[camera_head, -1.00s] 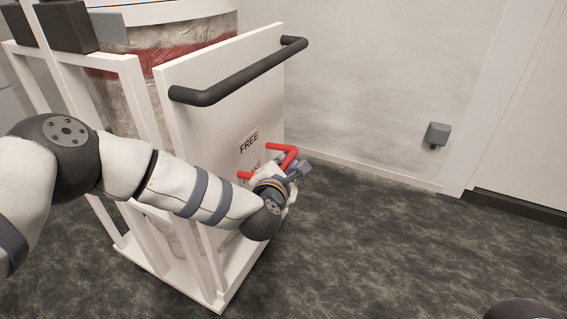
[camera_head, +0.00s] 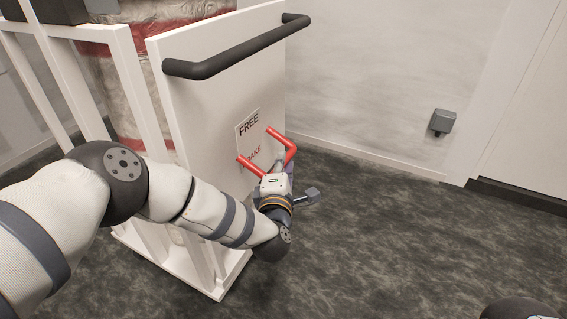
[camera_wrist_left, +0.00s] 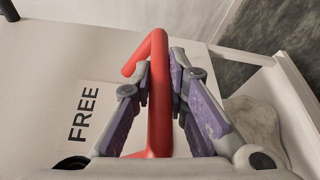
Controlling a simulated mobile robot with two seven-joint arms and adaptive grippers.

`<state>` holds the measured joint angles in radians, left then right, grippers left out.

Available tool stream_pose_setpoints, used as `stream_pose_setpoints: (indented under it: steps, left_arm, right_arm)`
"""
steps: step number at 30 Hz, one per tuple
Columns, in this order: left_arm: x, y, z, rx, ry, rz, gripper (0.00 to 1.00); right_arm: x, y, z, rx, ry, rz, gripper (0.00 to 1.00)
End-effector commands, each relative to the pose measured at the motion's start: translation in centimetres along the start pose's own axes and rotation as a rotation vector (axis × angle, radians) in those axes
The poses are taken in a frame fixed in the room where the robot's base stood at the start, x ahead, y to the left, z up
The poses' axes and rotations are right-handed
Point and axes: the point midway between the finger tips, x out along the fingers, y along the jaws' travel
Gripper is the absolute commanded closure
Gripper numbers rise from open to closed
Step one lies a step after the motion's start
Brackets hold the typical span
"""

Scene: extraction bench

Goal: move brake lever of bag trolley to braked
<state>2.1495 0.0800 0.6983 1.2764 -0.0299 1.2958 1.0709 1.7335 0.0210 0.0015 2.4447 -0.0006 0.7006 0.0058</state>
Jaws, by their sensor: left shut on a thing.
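The bag trolley (camera_head: 205,115) is a white frame and panel. Its red brake lever (camera_head: 291,150) is a bent bar sticking out from the panel, sloping down and outward. A label (camera_head: 247,138) on the panel beside it reads FREE above and BRAKE below, the lower word partly covered by the lever. My left gripper (camera_head: 279,168) is shut on the lever's bar. In the left wrist view, the red lever (camera_wrist_left: 159,100) runs between the two purple-padded fingers of my left gripper (camera_wrist_left: 160,78), touching or nearly touching both. My right gripper is not in view.
A black push handle (camera_head: 235,52) crosses the panel above the lever. A wrapped bag with a red band (camera_head: 128,48) stands in the trolley. A grey box (camera_head: 442,122) is on the back wall. Dark floor to the right is clear.

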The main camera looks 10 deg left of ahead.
Motion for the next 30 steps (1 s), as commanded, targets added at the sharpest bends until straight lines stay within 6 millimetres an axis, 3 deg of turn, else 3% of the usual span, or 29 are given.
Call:
stream_pose_setpoints:
  steps: [14, 15, 18, 26, 30]
  left_arm:
    - [0.1, -0.1, -0.4, 0.017, 0.007, 0.006, 1.00]
    - [0.1, -0.1, -0.4, 0.016, 0.008, 0.006, 0.83]
    - [0.1, -0.1, -0.4, 0.016, 0.006, 0.006, 0.65]
    - [0.0, -0.1, -0.2, 0.015, 0.003, 0.006, 0.65]
    - [-1.6, -0.2, -0.2, 0.015, 0.001, 0.001, 0.65]
  right_arm:
    - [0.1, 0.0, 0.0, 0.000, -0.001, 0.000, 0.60]
    - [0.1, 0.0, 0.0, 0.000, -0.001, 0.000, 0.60]
    - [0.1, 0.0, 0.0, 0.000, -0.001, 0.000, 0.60]
    - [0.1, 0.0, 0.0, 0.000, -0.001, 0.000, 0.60]
    - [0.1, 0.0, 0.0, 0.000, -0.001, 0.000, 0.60]
